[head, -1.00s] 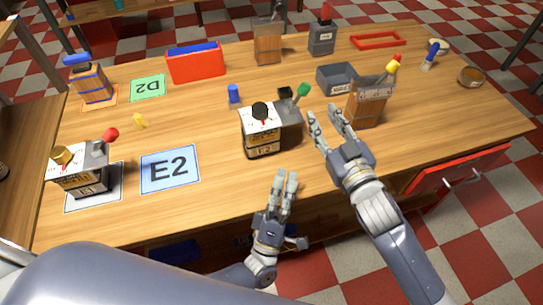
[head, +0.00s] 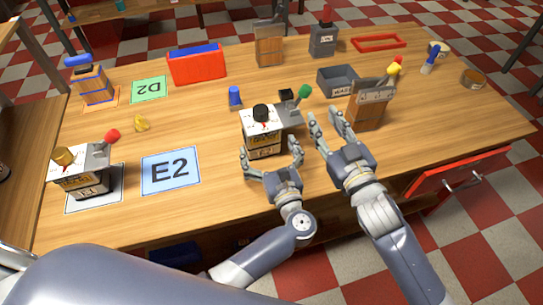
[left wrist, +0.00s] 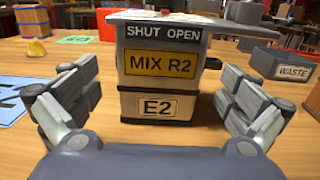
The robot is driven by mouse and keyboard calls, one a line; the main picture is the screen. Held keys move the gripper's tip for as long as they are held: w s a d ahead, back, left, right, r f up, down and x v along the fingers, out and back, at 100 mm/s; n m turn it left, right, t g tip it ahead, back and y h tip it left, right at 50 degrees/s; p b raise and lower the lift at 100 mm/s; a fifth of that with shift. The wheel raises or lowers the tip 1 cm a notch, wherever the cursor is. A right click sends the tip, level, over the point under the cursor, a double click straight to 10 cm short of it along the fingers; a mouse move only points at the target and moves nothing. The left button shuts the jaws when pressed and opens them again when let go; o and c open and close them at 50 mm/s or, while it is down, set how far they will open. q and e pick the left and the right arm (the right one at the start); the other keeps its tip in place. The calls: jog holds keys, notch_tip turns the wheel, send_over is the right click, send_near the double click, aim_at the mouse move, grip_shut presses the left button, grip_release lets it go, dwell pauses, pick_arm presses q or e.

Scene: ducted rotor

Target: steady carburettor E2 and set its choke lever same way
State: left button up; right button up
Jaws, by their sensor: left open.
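Carburettor E2 (head: 262,136) is a white-topped box with a black knob, standing upright near the table's middle. A grey arm with a green ball tip (head: 304,91) sticks out to its right. In the left wrist view, E2 (left wrist: 158,104) shows its SHUT OPEN, MIX R2 and E2 labels. My left gripper (head: 272,158) is open at E2's near side, its fingers spread left and right of the lower body; contact cannot be told. It also shows in the left wrist view (left wrist: 158,108). My right gripper (head: 329,120) has its fingers apart, right of E2, and looks empty.
The blue E2 card (head: 170,185) lies bare on the left. Carburettor E1 (head: 82,178), with a red-tipped lever, stands on a white card. A wooden-sided unit with a yellow ball (head: 370,108) stands close right of my right gripper. A grey WASTE tray (head: 337,80) lies behind.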

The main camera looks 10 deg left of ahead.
pick_arm(q)
jog(key=x, duration=0.7)
jog(key=c, duration=1.3)
